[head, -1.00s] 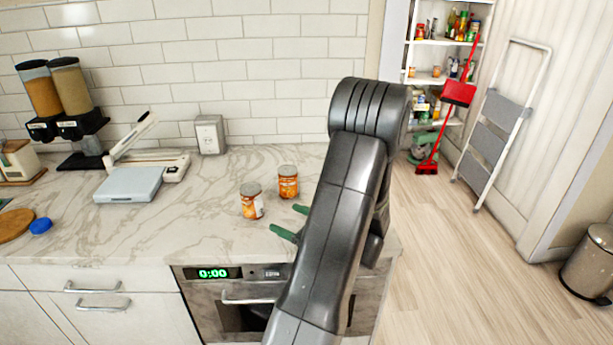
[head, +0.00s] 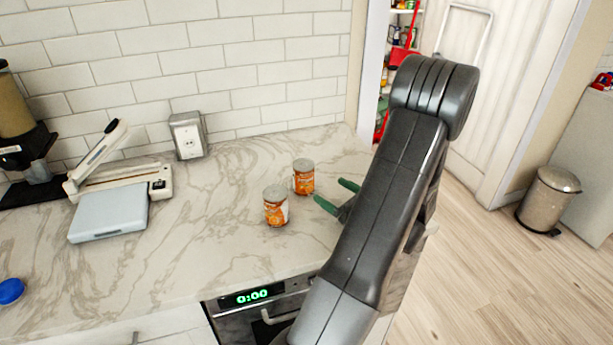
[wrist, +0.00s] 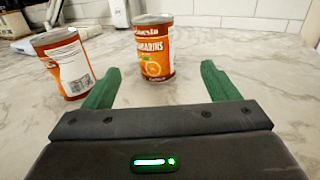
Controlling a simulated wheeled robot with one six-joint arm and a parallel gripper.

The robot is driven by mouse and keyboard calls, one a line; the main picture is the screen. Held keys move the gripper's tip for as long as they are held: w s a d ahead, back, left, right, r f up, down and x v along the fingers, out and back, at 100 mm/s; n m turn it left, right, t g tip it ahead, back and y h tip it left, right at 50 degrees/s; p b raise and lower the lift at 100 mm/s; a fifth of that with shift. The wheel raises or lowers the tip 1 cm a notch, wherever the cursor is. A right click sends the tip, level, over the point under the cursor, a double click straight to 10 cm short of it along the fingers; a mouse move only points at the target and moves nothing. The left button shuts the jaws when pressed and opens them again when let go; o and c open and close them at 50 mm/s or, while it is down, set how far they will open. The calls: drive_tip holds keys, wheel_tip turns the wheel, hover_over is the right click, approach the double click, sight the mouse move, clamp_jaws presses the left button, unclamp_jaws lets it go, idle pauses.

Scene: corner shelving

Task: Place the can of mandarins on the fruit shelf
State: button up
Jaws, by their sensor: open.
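The can of mandarins (wrist: 154,50) stands upright on the marble counter, its orange label facing the wrist camera. In the head view it appears to be the farther can (head: 304,177). A second can (wrist: 65,68) stands upright to its left, with a white text panel showing; it is the nearer can in the head view (head: 276,208). My gripper (head: 334,194) is right of both cans, low over the counter. In the wrist view its open green fingers (wrist: 160,76) have the mandarins can ahead between them, apparently beyond the tips. The second can is beside the left finger.
The pantry shelving (head: 398,35) shows only partly at the back right, partly behind my arm. A bin (head: 548,198) stands on the floor at right.

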sight(313, 180)
drive_tip(key=p+x, duration=0.1)
drive_tip(key=x, duration=0.6)
drive_tip(key=shift+w+a, duration=0.2)
drive_tip(key=shift+a, duration=0.1)
drive_tip(key=x, duration=0.1)
drive_tip(key=p+x, duration=0.2)
drive_tip(key=x, duration=0.1)
drive_tip(key=shift+s+a+r, duration=0.2)
drive_tip(key=shift+s+r, duration=0.05)
drive_tip(key=shift+r, duration=0.1)
drive_tip(key=shift+w+a+f, duration=0.1)
drive_tip(key=shift+w+a, duration=0.3)
drive_tip(key=shift+w, duration=0.05)
drive_tip(key=c, duration=1.3)
drive_tip(key=shift+c, duration=0.4)
